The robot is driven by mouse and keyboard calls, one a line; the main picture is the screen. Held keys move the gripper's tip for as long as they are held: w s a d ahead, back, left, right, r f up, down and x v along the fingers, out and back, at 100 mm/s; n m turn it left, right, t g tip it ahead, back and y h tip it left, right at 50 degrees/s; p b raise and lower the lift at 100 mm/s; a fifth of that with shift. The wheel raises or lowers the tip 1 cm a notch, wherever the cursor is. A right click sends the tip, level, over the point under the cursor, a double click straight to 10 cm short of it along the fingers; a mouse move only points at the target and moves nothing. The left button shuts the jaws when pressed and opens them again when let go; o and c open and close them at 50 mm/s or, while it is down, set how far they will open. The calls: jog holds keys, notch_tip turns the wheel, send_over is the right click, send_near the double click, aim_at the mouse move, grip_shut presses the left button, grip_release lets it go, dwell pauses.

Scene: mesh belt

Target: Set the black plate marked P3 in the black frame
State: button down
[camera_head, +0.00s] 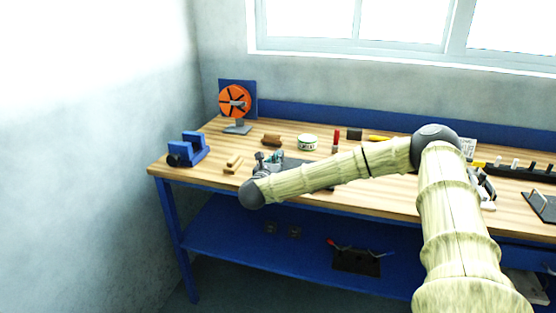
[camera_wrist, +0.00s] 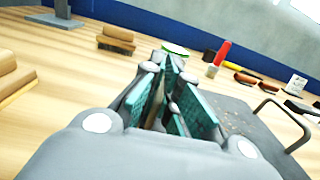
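My gripper (camera_head: 270,157) is over the left part of the bench. A dark flat plate with a bent handle (camera_wrist: 262,125) lies on the bench just right of the fingers. It shows in part behind my arm in the head view (camera_head: 292,162). Another dark plate with a handle (camera_head: 541,205) is at the right edge. No P3 mark is readable on either. A long black rack (camera_head: 518,171) stands at the back right; I cannot tell whether it is the black frame.
A wall stands behind.

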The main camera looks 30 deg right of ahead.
jog(key=shift+f, duration=0.25)
jog(key=c, duration=1.6)
grip_release()
jog(key=shift+c, duration=0.2)
jog(key=shift+s, duration=0.1)
